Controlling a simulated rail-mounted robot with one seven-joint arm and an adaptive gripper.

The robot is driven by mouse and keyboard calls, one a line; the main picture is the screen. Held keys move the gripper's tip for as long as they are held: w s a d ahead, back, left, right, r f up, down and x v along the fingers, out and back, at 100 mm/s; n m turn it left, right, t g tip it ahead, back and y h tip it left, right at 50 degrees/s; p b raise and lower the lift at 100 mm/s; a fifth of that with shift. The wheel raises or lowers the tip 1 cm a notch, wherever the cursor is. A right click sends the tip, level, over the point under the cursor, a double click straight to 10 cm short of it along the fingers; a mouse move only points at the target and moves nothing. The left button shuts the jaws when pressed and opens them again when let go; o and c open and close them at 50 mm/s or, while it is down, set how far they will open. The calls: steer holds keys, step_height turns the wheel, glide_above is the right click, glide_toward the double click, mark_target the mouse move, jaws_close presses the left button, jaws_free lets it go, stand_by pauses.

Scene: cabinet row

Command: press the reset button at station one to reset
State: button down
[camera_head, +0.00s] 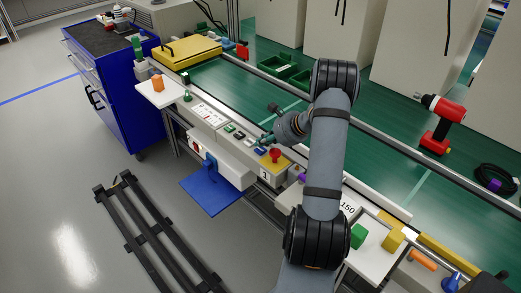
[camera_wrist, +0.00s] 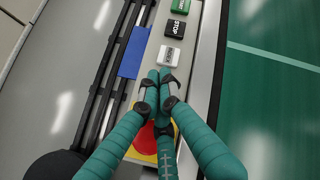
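The station control panel (camera_head: 240,140) carries a row of buttons and the number 1. In the wrist view a green button (camera_wrist: 180,5), a black STOP button (camera_wrist: 175,28) and a white button (camera_wrist: 169,55) line up; the white button's label is too small to read surely. A red emergency button (camera_wrist: 140,138) on a yellow base is partly hidden behind my fingers; it also shows in the head view (camera_head: 275,155). My gripper (camera_wrist: 163,77) has its teal fingertips together, just beside the white button. It is over the panel in the head view (camera_head: 264,141). Contact cannot be told.
A blue tray (camera_head: 212,190) hangs in front of the panel. A green conveyor (camera_head: 225,87) runs behind it. A yellow case (camera_head: 187,52) is at the left, and a red drill (camera_head: 440,120) is at the right.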

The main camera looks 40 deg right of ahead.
mark_target(262, 151)
steer(key=shift+f, duration=0.2)
steer(key=shift+f+b, duration=0.3)
steer(key=shift+b, duration=0.35)
steer(key=shift+f+b, duration=0.4)
steer(key=shift+b, duration=0.15)
stand_by(0.5)
steer(key=shift+r, duration=0.1)
steer(key=shift+r+p, duration=0.55)
steer(key=shift+r, duration=0.2)
steer(key=shift+r+p, duration=1.8)
steer(key=shift+r, duration=0.75)
steer(key=shift+f, duration=0.15)
